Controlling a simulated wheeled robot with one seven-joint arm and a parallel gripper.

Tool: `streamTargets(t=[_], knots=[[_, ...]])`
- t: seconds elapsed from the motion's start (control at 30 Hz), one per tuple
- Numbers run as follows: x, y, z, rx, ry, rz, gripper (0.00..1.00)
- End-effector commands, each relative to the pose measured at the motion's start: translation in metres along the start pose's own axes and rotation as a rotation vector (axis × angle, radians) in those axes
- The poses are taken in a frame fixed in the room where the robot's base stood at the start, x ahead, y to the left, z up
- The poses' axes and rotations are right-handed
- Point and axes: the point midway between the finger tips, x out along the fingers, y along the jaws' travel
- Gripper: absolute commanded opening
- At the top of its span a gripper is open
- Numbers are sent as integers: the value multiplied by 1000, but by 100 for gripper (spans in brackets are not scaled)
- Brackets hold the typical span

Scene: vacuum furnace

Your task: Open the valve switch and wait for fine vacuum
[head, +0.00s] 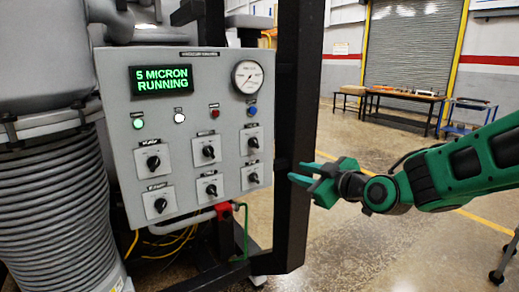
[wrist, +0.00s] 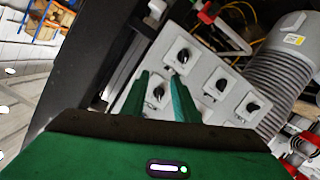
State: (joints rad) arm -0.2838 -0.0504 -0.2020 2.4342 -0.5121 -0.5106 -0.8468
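The grey control panel (head: 130,100) stands at the left in the head view. Its display (head: 161,79) reads "5 MICRON RUNNING" in green. Several black rotary switches sit on white plates, among them one at lower right (head: 252,178) and one at upper right (head: 253,143). Their labels are too small to read, so I cannot tell which is the valve switch. My gripper (head: 300,173) is open and empty, to the right of the panel and apart from it. In the wrist view, a switch (wrist: 158,93) shows between my open fingers (wrist: 158,74).
A dark upright frame post (head: 296,90) stands between the panel and my arm in the head view. A round gauge (head: 248,77) and several indicator lights are on the panel. A red fitting (head: 223,210) sits below it. Ribbed hose (head: 55,210) is at left.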

Motion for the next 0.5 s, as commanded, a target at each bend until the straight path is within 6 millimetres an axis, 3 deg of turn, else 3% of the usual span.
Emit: streamTargets(t=[0.1,0.2,0.5], knots=[[16,-13,-35,-45,128,21,27],[21,-17,-53,-63,191,41,27],[44,-19,-68,-75,228,55,27]])
